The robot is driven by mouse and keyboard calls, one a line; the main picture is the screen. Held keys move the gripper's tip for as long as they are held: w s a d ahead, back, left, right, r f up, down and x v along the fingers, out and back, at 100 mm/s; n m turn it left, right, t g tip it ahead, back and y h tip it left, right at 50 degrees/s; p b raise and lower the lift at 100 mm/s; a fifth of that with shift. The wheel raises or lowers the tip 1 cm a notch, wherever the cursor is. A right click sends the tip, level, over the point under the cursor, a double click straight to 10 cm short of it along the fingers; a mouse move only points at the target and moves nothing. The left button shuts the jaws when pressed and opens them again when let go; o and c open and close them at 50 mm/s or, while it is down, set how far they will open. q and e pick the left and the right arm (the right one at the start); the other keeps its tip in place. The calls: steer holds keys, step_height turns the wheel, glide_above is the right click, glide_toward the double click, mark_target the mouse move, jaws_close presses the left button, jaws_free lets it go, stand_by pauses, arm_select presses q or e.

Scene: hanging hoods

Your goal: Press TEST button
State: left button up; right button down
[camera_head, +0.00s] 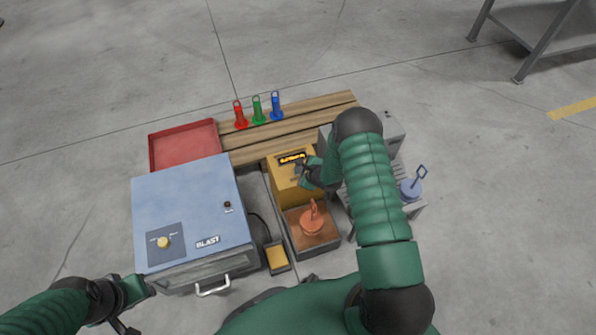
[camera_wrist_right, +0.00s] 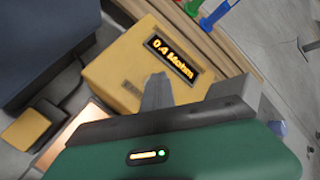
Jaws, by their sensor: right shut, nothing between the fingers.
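The yellow tester box (camera_head: 283,172) stands in the middle of the head view, with a black display (camera_head: 292,158) on its top. In the right wrist view the display (camera_wrist_right: 170,58) reads 0.4 Mohm in glowing orange. My right gripper (camera_head: 300,172) is shut and empty, its fingertips over the top of the tester below the display. In the right wrist view its fingertips (camera_wrist_right: 157,82) overlap the yellow top; I cannot tell whether they touch it. No TEST button can be made out; a dark blurred patch lies beside the fingers. My left gripper (camera_head: 128,300) is at the lower left, away from the tester.
A blue-grey BLAST cabinet (camera_head: 190,200) stands left of the tester. A brown box with an orange handled piece (camera_head: 312,220) is in front of it. A red tray (camera_head: 185,148), wooden planks and red, green and blue pegs (camera_head: 258,112) lie behind. A small yellow-topped block (camera_head: 277,257) stands near.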

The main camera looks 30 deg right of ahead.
steer(key=shift+r+p, duration=0.8)
steer(key=shift+r, duration=0.1)
step_height(320, 180, up, 5)
steer(key=p, duration=0.4)
steer(key=shift+p, duration=0.3)
